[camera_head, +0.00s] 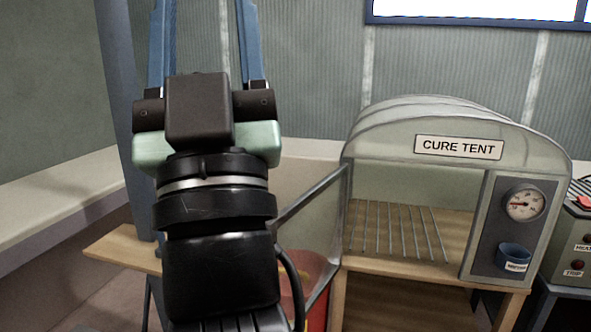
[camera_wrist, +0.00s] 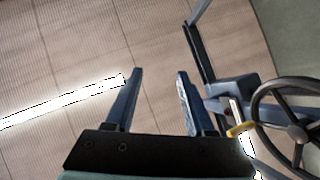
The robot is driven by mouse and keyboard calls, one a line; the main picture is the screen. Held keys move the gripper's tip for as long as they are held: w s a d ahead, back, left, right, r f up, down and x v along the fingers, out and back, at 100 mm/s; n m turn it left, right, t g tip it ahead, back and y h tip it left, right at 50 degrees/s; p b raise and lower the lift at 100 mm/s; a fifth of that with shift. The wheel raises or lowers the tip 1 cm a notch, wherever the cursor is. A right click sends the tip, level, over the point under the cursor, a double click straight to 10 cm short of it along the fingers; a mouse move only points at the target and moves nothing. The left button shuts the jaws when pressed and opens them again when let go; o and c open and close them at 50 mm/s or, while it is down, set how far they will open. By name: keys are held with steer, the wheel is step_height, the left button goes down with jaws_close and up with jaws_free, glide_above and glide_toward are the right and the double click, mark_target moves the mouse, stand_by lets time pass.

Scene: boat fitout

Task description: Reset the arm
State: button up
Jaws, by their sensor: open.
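My gripper shows in the head view, raised upright at the left, with its two blue fingers (camera_head: 207,45) spread wide apart and pointing up. Their tips run out of the top of the picture. Nothing shows between the fingers. In the wrist view my gripper (camera_wrist: 158,75) is also open and empty, with the panelled ceiling and a bright strip light (camera_wrist: 60,103) beyond it. My wrist and forearm hide part of the bench and wall behind them in the head view.
A cure tent (camera_head: 458,147) with a wire rack (camera_head: 395,228) stands on a wooden bench at right. Its glazed door (camera_head: 318,215) stands open near my arm. A control box (camera_head: 575,240) is at far right. The wrist view shows a handwheel (camera_wrist: 300,130) at right.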

steer(key=s+d+f+m+g+h, duration=0.1)
steer(key=s+d+m+h, duration=0.3)
steer(key=s+d+h, duration=0.3)
step_height(320, 180, up, 34)
steer(key=w+p, duration=0.2)
steer(key=p, duration=3.2)
steer(key=shift+a, duration=0.3)
steer(key=shift+d+f, duration=0.1)
